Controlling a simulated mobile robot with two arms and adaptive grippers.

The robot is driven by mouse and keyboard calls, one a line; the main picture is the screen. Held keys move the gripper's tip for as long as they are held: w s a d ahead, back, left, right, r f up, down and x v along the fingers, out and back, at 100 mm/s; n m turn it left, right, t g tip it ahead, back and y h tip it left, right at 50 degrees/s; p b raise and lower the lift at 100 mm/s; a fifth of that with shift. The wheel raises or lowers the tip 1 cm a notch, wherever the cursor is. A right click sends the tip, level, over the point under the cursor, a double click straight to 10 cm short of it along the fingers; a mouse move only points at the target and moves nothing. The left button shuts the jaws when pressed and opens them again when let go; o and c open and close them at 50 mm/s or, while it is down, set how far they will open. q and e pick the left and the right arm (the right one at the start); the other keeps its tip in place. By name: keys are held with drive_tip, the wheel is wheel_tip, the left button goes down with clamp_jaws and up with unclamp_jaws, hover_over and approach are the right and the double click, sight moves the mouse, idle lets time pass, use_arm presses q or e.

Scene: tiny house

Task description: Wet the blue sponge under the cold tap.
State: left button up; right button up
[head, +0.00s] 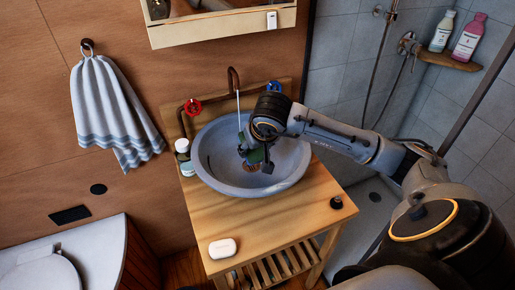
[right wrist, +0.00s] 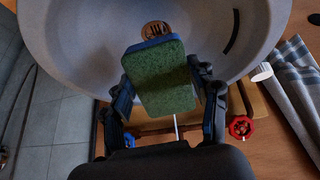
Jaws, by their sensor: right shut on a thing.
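My right gripper (head: 254,160) is over the grey basin (head: 296,174). It is shut on the sponge, whose green face and blue edge fill the middle of the right wrist view (right wrist: 165,82). A little of its green shows in the head view (head: 257,155). A thin white stream of water (head: 239,108) runs down from the dark tap (head: 233,78) to the sponge and gripper. Its exact point of contact is hidden. The blue tap handle (head: 273,87) is right of the spout. The red one (head: 193,107) is left. My left gripper is not in view.
The basin sits on a wooden stand (head: 213,215). A white soap bar (head: 222,248) lies at its front left, a bottle (head: 184,157) stands left of the basin, and a small black object (head: 336,202) sits at right. A striped towel (head: 110,110) hangs on the left wall.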

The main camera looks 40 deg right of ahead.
drive_tip(key=w, duration=0.2)
drive_tip(key=w+d+f, duration=0.1)
drive_tip(key=shift+w+d, duration=0.25)
drive_tip(key=shift+w, duration=0.45)
use_arm(q)
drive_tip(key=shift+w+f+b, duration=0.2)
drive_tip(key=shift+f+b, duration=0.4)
drive_tip(key=shift+b, duration=0.05)
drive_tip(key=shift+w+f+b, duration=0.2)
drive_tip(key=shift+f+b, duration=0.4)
use_arm(e)
drive_tip(key=w+d+f, duration=0.1)
drive_tip(key=w+d, duration=0.1)
drive_tip(key=w, duration=0.5)
drive_tip(key=shift+d+f, duration=0.2)
drive_tip(key=shift+f, duration=0.1)
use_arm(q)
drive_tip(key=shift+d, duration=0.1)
use_arm(e)
drive_tip(key=shift+s, duration=0.1)
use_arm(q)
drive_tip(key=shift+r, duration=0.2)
use_arm(e)
drive_tip(key=shift+s+a, duration=0.45)
drive_tip(key=shift+s, duration=0.8)
drive_tip(key=shift+s+a, duration=0.4)
drive_tip(key=shift+s, duration=0.8)
drive_tip(key=shift+s+a, duration=0.45)
drive_tip(key=shift+s, duration=0.8)
